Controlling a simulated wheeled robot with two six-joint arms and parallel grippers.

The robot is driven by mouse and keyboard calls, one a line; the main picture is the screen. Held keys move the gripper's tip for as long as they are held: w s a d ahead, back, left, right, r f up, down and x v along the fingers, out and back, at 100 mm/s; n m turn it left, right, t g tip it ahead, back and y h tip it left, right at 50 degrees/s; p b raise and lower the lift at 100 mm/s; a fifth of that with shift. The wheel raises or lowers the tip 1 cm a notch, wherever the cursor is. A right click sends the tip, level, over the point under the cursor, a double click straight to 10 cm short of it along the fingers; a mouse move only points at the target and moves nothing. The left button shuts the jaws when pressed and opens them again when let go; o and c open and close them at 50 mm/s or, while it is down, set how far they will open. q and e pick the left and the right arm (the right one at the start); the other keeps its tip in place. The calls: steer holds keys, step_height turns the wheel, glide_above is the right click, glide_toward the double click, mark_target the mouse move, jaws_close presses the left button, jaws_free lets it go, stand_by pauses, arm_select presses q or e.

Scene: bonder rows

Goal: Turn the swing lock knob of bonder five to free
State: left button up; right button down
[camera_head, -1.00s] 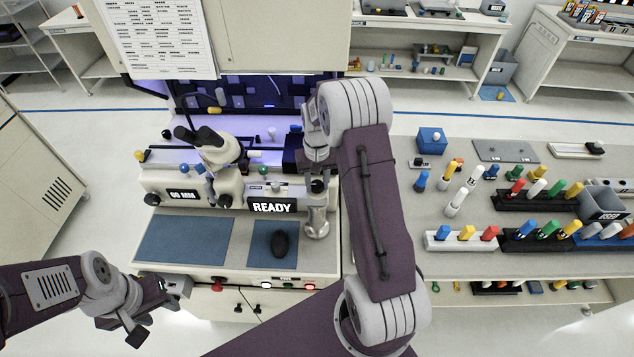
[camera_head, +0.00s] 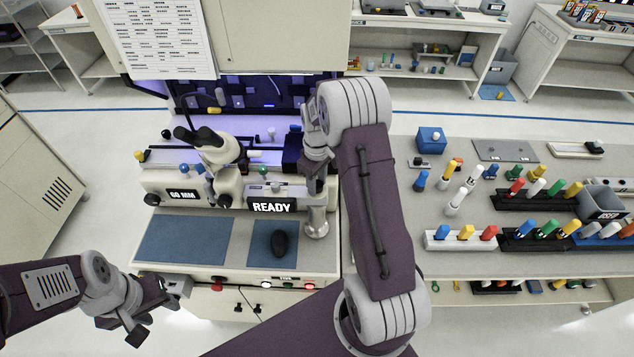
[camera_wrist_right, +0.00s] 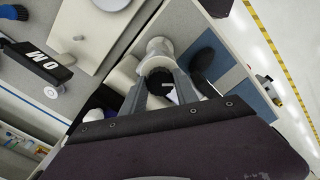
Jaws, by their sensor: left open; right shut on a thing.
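The bonder (camera_head: 190,187) stands in front of me, with a microscope, a READY display (camera_head: 271,205) and a small plate on its front edge that seems to read FIVE. At its right end is a pale, rounded post (camera_head: 316,224). In the right wrist view a black knob with a small white mark (camera_wrist_right: 160,84) sits at this post, between my right fingers. My right gripper (camera_head: 317,186) is shut on this knob from above and largely hides it in the head view. My left gripper (camera_head: 150,319) is open and empty, in front of the bonder's left front corner.
A black mouse (camera_head: 280,243) lies on a blue mat close to the post. Red and white buttons (camera_head: 309,285) line the front edge. To the right, a grey table (camera_head: 390,215) holds racks of coloured pegs and a grey bin (camera_head: 604,201).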

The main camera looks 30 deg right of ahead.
steer(key=n, duration=0.4)
steer(key=shift+w+r, duration=0.1)
steer(key=shift+w, duration=0.05)
steer(key=shift+n, duration=2.7)
steer(key=c, duration=1.2)
jaws_free()
steer(key=shift+o, duration=1.3)
